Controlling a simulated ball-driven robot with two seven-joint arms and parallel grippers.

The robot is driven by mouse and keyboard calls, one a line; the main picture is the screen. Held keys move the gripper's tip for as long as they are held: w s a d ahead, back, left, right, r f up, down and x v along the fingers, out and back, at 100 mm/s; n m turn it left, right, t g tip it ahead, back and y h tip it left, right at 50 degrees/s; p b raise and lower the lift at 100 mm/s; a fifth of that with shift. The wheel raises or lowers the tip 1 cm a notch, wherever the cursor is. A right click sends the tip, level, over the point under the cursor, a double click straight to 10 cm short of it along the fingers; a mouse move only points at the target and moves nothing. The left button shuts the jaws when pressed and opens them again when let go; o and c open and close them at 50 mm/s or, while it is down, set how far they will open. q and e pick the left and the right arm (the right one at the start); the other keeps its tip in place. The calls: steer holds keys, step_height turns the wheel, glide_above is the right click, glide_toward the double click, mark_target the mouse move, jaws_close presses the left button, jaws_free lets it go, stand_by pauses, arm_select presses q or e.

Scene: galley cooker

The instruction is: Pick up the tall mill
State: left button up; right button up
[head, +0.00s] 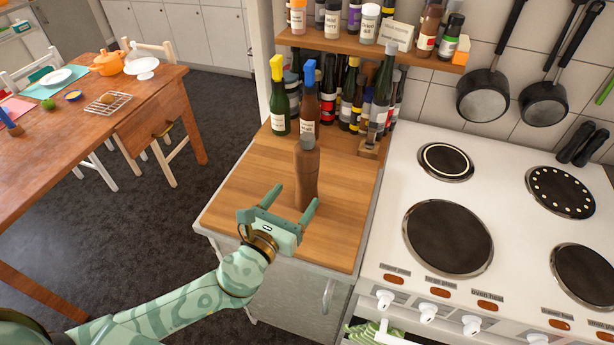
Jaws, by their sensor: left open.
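The tall mill (306,176) is brown with a grey knob on top and stands upright on the wooden counter (245,181) left of the cooker. My left gripper (294,198) comes in from the left at the counter's front. It is open, with its two fingers pointing toward the mill's lower body. One finger is on the left of the mill and the other is at its front right. I cannot tell whether either finger touches it. My right gripper is not in view.
A green bottle with a yellow top (279,100) and a brown bottle with a blue top (309,100) stand close behind the mill. More bottles crowd the back corner beneath a spice shelf (350,45). The white cooker (392,200) adjoins on the right.

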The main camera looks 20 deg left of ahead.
mark_target(311, 174)
arm_select(q)
steer(key=w, duration=0.3)
steer(key=w+d, duration=0.1)
steer(key=w, duration=0.4)
steer(key=shift+w+d, duration=0.25)
steer(key=shift+w, duration=0.1)
steer(key=shift+r, duration=0.1)
steer(key=c, duration=1.3)
